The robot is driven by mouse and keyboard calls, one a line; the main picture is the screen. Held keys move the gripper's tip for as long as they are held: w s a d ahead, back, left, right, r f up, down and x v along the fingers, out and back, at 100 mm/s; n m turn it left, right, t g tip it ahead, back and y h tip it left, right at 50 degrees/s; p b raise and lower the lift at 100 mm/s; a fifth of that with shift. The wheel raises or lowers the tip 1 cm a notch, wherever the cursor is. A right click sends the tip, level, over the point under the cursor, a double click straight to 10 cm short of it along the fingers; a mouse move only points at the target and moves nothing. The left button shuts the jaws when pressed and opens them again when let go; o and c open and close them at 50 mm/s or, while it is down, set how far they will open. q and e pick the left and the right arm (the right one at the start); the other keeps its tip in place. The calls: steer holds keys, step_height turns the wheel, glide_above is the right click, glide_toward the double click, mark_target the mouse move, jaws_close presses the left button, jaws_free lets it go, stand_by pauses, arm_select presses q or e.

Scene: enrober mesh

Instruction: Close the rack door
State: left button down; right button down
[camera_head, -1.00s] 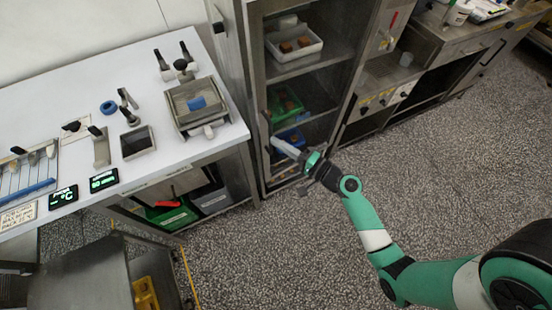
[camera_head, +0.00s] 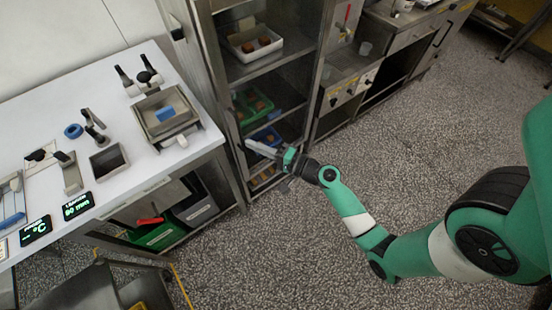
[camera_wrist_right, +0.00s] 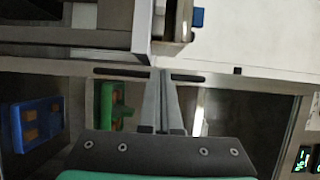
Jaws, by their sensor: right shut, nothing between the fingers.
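The tall metal rack (camera_head: 220,95) stands at the top middle of the head view. Its shelves show through the front; I cannot tell whether the door is fully against the frame. A dark upright handle (camera_head: 238,128) is on the left front post. My right gripper (camera_head: 250,144) is shut and empty, its fingers pointing left at the rack front, low by the handle. My left gripper is out of view.
The rack holds a white tray (camera_head: 231,41) with brown pieces, a green tray (camera_head: 238,113) and a blue tray (camera_head: 256,134). A white-topped bench (camera_head: 120,185) stands close on the left. A metal counter (camera_head: 345,70) stands right of the rack. Speckled floor in front is clear.

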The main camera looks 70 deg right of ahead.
steer(key=s+a, duration=0.3)
steer(key=s, duration=0.4)
steer(key=shift+s+a, duration=0.25)
steer(key=shift+s, duration=0.1)
